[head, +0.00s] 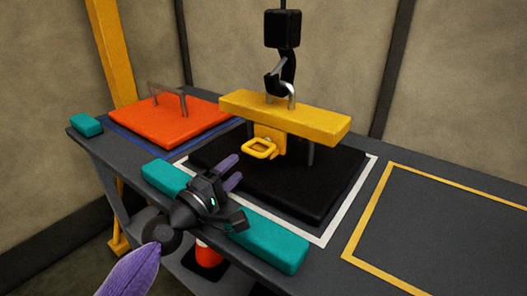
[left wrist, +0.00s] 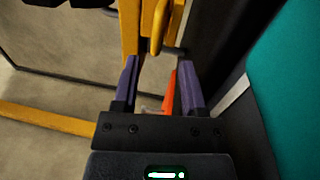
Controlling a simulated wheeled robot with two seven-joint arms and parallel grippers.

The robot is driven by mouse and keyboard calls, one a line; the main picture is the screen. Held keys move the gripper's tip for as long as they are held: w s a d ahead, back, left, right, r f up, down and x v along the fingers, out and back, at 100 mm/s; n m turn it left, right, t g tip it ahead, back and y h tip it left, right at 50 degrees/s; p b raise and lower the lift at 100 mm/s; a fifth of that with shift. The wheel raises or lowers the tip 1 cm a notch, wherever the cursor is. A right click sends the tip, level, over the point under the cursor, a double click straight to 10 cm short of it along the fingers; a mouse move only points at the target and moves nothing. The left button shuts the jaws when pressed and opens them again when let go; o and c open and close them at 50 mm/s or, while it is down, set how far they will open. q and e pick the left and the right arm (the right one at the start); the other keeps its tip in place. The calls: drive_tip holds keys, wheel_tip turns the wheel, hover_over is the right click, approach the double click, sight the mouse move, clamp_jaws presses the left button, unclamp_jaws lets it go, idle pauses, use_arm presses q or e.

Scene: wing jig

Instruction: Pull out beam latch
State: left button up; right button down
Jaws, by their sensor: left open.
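The yellow beam (head: 290,113) is held above a black slab (head: 300,195) by a grey shackle on a black crane hook (head: 281,78). The beam latch (head: 259,148), a yellow ring handle on a yellow block, sticks out below the beam's near side. My left gripper (head: 239,170) is open and empty, its two purple fingers pointing toward the latch from the near side, apart from it. In the left wrist view, a yellow loop (left wrist: 158,28), apparently the latch handle, shows beyond the fingers (left wrist: 160,82), near the top edge. My right gripper is not in view.
An orange slab (head: 160,122) with a grey handle lies at the back left of the grey table. A long teal bar (head: 275,244) lies along the near edge, under my left gripper. A small teal block (head: 86,124) sits at the left corner. The yellow-outlined area (head: 440,230) at right is clear.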

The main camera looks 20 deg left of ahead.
sight(250, 152)
use_arm(q)
drive_tip(key=b+x, duration=0.1)
drive_tip(key=x, duration=0.6)
drive_tip(key=shift+b, duration=0.35)
drive_tip(key=shift+w+d+r, duration=0.2)
drive_tip(key=shift+w+d, duration=0.05)
drive_tip(key=shift+w, duration=0.3)
drive_tip(key=shift+r, duration=0.1)
drive_tip(key=c, duration=0.5)
clamp_jaws()
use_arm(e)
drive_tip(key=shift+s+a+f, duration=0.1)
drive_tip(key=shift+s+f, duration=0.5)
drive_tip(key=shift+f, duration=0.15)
use_arm(q)
drive_tip(key=shift+r, duration=0.1)
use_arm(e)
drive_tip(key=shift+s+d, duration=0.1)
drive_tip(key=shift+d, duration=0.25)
use_arm(q)
drive_tip(key=shift+r, duration=0.15)
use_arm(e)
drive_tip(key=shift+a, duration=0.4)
